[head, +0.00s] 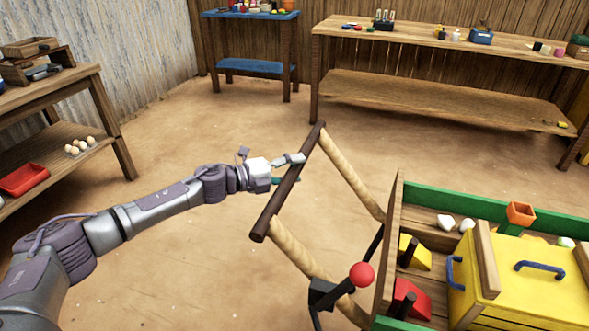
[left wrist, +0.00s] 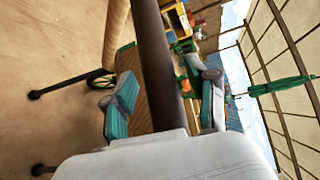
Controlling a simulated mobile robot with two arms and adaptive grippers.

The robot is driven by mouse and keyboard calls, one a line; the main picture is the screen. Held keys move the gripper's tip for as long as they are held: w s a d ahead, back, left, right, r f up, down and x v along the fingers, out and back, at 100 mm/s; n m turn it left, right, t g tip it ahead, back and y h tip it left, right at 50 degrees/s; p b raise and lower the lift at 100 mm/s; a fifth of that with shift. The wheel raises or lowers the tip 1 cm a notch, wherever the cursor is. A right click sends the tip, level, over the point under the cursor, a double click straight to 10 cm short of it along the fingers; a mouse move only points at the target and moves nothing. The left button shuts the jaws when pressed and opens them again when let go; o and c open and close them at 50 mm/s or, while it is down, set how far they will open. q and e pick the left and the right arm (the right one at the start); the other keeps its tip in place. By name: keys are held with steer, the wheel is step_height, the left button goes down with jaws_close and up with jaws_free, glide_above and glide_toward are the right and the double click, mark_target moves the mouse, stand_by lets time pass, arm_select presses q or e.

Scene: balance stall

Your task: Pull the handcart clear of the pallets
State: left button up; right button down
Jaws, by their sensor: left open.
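The handcart (head: 392,222) stands at the lower right of the head view, with a wooden bed and green side rails. Two pale wooden shafts reach out from it to a dark crossbar handle (head: 284,194). My left gripper (head: 290,170) is open at the far half of this crossbar. In the left wrist view the crossbar (left wrist: 153,55) runs between the two spread fingers of the left gripper (left wrist: 165,100), with gaps showing on both sides. A lever with a red ball knob (head: 361,274) stands by the near shaft. No pallets are seen. My right gripper is not in view.
The cart carries a yellow chest (head: 540,290), an orange pot (head: 520,213) and several small blocks. A wooden shelf (head: 60,105) stands left, a blue table (head: 250,66) and a long bench (head: 440,88) at the back. Sandy floor around the handle is clear.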

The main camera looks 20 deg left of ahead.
arm_select(q)
steer(key=shift+w+d, duration=0.1)
steer(key=shift+d, duration=0.05)
steer(key=shift+c, duration=0.4)
jaws_close()
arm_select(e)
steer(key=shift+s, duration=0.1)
